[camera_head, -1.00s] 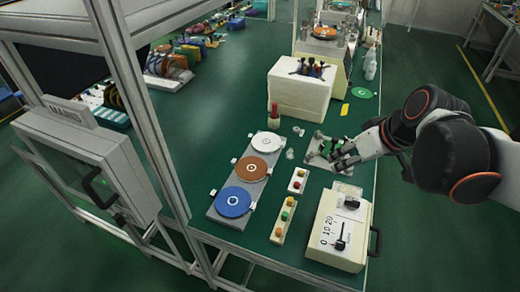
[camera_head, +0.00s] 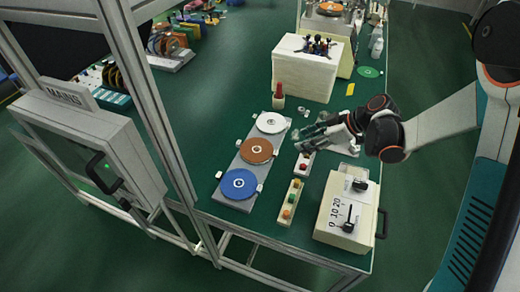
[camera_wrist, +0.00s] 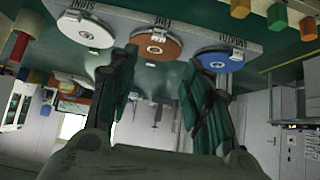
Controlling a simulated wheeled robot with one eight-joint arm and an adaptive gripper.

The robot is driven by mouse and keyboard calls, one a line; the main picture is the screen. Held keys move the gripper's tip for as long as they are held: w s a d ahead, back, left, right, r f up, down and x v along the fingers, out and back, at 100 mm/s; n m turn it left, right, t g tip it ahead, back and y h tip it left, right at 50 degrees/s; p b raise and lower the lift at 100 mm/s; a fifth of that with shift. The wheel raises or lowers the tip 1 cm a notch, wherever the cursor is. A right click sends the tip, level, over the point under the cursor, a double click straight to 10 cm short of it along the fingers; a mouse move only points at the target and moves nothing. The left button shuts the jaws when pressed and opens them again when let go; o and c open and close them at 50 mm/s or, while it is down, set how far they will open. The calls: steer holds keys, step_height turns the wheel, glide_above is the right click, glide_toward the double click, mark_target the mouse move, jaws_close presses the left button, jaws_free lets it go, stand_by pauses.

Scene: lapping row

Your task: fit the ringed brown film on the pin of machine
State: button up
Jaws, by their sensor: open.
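The brown film (camera_head: 257,150), a disc with a pale ring at its centre, lies in the middle of a grey three-place plate (camera_head: 226,192), between a white disc (camera_head: 270,122) and a blue disc (camera_head: 238,184). My gripper (camera_head: 303,140) is just right of the plate, open and empty, apart from the film. In the wrist view the brown film (camera_wrist: 156,43) shows beyond and between the spread fingers of my gripper (camera_wrist: 158,64). A machine with an orange-brown disc (camera_head: 330,9) on top stands at the back; I cannot make out a pin there.
A cream box with a dial (camera_head: 345,212) stands at the right front. A button strip (camera_head: 291,203) lies between it and the plate. A white block with dark tools (camera_head: 303,72) and a red-topped bottle (camera_head: 278,96) stand behind. A metal frame post (camera_head: 160,110) rises at left.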

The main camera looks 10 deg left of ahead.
steer(key=b, duration=0.2)
glide_toward(276, 152)
steer(key=x, duration=0.3)
steer(key=b+x, duration=0.2)
steer(key=x, duration=0.2)
steer(key=shift+a+f+b, duration=0.2)
steer(key=shift+f+b, duration=0.1)
steer(key=shift+b, duration=0.05)
steer(key=shift+a+f, duration=0.25)
steer(key=shift+a, duration=0.15)
steer(key=shift+c, duration=0.2)
steer(key=c, duration=1)
